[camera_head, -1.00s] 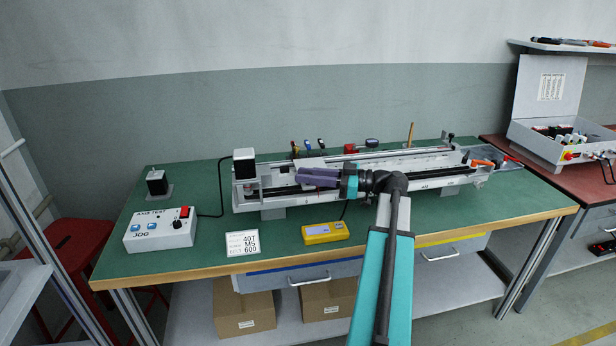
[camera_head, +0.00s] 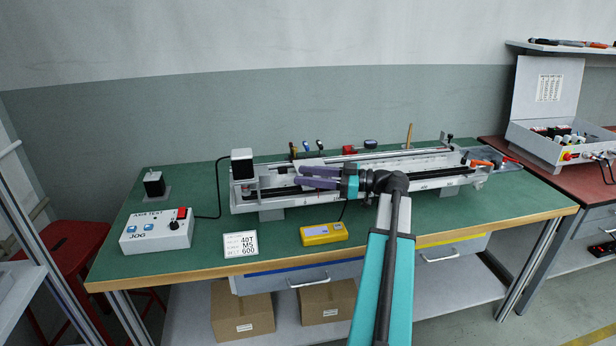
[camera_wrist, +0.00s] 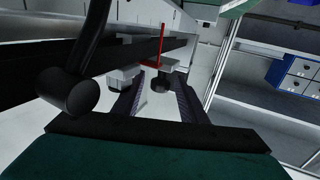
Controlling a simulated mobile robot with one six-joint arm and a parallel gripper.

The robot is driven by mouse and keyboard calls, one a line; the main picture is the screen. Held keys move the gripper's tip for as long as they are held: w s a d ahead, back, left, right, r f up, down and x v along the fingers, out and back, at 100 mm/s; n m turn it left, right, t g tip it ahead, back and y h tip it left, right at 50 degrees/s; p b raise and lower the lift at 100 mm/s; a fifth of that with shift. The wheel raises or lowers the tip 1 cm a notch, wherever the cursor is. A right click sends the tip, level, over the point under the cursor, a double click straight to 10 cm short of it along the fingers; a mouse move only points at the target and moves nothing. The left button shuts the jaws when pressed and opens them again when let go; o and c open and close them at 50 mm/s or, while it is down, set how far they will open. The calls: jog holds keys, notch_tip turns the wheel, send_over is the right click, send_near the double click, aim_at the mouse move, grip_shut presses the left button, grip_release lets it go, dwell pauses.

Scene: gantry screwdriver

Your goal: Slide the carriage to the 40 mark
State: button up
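The carriage (camera_head: 308,162) is a pale block on the long grey gantry (camera_head: 430,184), left of its middle. My gripper (camera_head: 302,177) has purple fingers pointing left at the carriage, with a gap between them. In the wrist view my gripper (camera_wrist: 155,90) also has its fingers apart. A thin red pointer (camera_wrist: 161,45) and a small dark knob (camera_wrist: 131,82) show near the fingertips there. I cannot tell whether the fingers touch anything. The scale numbers and the 40 mark are not readable.
A jog box (camera_head: 157,229), a card reading 40T M5 600 (camera_head: 240,244) and a yellow meter (camera_head: 324,233) lie in front of the gantry. A motor (camera_head: 243,163) stands at its left end. Tools stand behind it.

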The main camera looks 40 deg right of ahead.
jog(key=v, duration=1.3)
jog(key=shift+s+d, duration=0.2)
jog(key=shift+s, duration=0.15)
